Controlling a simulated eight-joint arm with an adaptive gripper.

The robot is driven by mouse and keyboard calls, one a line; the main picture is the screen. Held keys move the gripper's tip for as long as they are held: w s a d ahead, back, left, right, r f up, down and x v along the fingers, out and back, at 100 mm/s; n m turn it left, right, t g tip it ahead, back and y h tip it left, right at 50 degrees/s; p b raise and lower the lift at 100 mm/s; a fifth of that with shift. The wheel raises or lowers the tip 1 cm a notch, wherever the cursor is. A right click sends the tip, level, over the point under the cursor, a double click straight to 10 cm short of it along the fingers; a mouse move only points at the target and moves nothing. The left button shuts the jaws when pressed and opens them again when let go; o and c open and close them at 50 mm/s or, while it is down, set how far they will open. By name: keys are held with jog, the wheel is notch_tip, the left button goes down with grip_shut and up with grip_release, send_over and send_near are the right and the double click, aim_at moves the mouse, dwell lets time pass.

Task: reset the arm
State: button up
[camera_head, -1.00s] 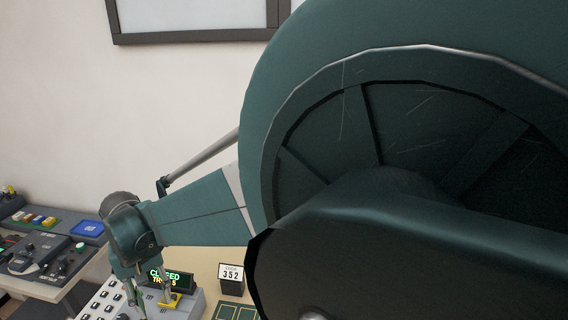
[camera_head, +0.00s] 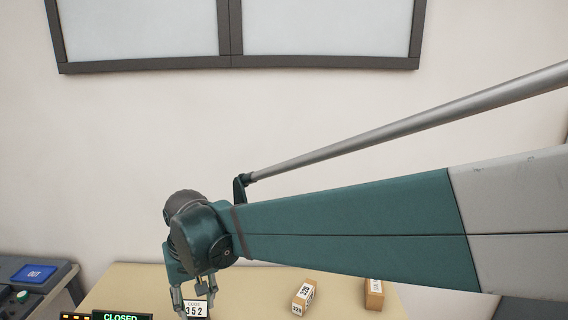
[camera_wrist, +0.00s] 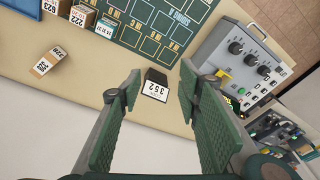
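My gripper (camera_head: 194,296) hangs from the arm at the lower left of the head view, above the table. In the wrist view my gripper (camera_wrist: 157,92) is open, with its two green-padded fingers well apart and nothing between the pads. A small black block with a white "352" face (camera_wrist: 155,86) stands on the table beyond the fingertips. In the head view the 352 sign (camera_head: 197,310) shows partly behind the fingers.
The table (camera_head: 240,283) carries numbered boxes, two of them (camera_head: 303,297) (camera_head: 374,294) in the head view. The wrist view shows a green grid mat (camera_wrist: 160,22) and a grey knob panel (camera_wrist: 232,58). A blue OUT tray (camera_head: 35,274) is at far left. A dark-framed board (camera_head: 230,68) hangs above.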

jog(key=d+r+m+t, duration=0.1)
jog(key=d+r+m, duration=0.1)
jog(key=d, duration=1.2)
jog(key=s+d+f+m+t+b, duration=0.1)
jog(key=s+d, duration=0.2)
jog(key=d, duration=0.7)
jog(key=s+d+f+m+t+h+b, duration=0.1)
jog(key=s+d, duration=0.3)
jog(key=d, duration=0.6)
jog(key=s+d+f+m+t+b, duration=0.1)
jog(key=s+d+f+t, duration=0.1)
jog(key=d, duration=0.8)
jog(key=shift+s+m+t, duration=0.3)
jog(key=shift+s+m, duration=0.1)
jog(key=shift+s, duration=0.4)
jog(key=shift+f, duration=0.1)
